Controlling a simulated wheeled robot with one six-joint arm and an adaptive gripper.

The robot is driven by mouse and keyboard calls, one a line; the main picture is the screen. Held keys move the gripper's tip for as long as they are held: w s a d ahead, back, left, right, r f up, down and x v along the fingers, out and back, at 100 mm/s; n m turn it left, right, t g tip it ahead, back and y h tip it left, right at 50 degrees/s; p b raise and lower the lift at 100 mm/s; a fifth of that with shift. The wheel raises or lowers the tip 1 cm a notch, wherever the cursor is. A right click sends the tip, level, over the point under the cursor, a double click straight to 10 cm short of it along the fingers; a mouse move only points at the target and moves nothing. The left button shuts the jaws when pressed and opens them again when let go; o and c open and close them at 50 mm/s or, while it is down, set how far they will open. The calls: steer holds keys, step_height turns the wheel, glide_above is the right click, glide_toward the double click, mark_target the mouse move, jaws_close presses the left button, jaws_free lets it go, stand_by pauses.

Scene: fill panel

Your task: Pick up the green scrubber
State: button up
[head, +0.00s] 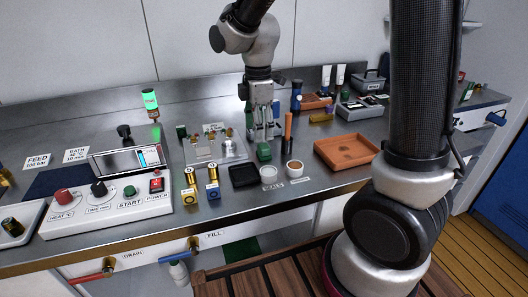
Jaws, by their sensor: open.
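A small green block, which looks like the green scrubber (264,152), sits on the steel counter near the middle. My gripper (263,137) points down just above and behind it in the head view. Its fingers are open, and I see nothing held between them. I cannot tell whether a fingertip touches the green block.
A black tray (243,176) and a small white cup (294,169) stand in front of the block. An upright orange-brown handled tool (288,132) is close on the right. An orange tray (346,150) lies farther right. A clear plate with fittings (214,150) is at left.

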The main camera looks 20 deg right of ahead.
mark_target(259, 146)
step_height(259, 146, down, 7)
steer(key=shift+s+f, duration=0.1)
steer(key=shift+f, duration=0.05)
steer(key=c, duration=1.1)
step_height(259, 146, up, 10)
steer(key=shift+r, duration=0.1)
steer(key=o, duration=0.4)
steer(key=c, duration=0.3)
